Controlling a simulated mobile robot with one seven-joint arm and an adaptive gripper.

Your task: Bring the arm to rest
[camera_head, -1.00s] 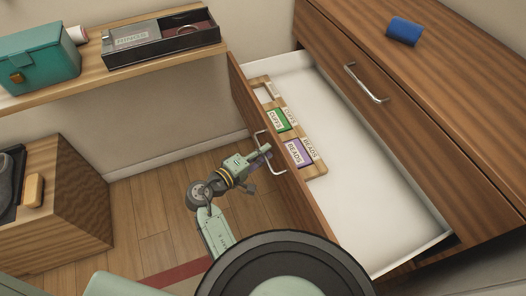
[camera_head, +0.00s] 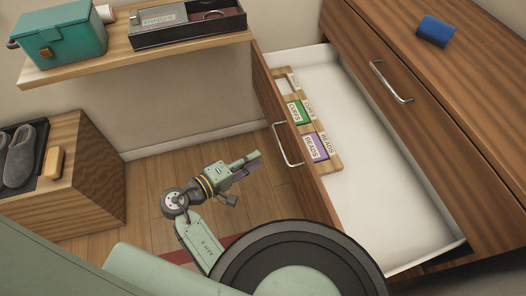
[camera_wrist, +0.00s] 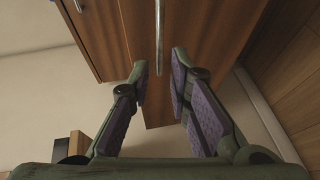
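My gripper (camera_head: 248,166) is in front of the open drawer (camera_head: 390,215), to the left of and below its handle (camera_head: 288,145) in the head view. In the wrist view, my gripper's (camera_wrist: 160,65) two purple-padded fingers stand apart with nothing between them. A vertical metal handle (camera_wrist: 158,40) shows beyond the fingertips, on a wooden front. My arm is bent low over the wooden floor.
The drawer holds a wooden tray with a green block (camera_head: 299,112) and a purple block (camera_head: 317,147). A blue object (camera_head: 435,31) lies on the dresser. A shelf (camera_head: 120,55) bears a teal box (camera_head: 62,38) and a dark tray (camera_head: 187,24). Grey slippers (camera_head: 22,155) sit at left.

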